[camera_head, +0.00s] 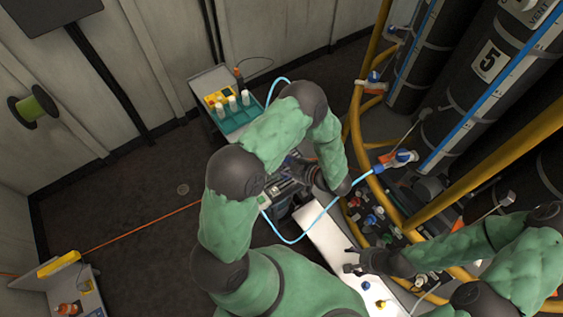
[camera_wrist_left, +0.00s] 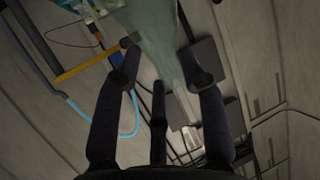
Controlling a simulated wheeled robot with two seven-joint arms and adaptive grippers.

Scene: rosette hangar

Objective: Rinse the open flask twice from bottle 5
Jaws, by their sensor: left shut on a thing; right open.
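Bottle 5 (camera_head: 490,62) is a tall dark cylinder with a white "5" label, standing at the upper right. A light blue hose (camera_head: 320,215) loops from a blue-and-white valve (camera_head: 398,157) near the bottles to below my left arm. My left gripper (camera_wrist_left: 163,58) is shut on a pale green translucent object (camera_wrist_left: 150,28), which looks like the flask; its far end leaves the frame. My right gripper (camera_head: 351,257) is open and empty over the white bench top (camera_head: 327,238).
Yellow pipes (camera_head: 445,222) stand in front of the bottles. Colored fittings (camera_head: 372,215) crowd the area beside the bench. A tray (camera_head: 243,118) with white vials stands at the back. An orange cord (camera_head: 140,236) crosses open floor at the left.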

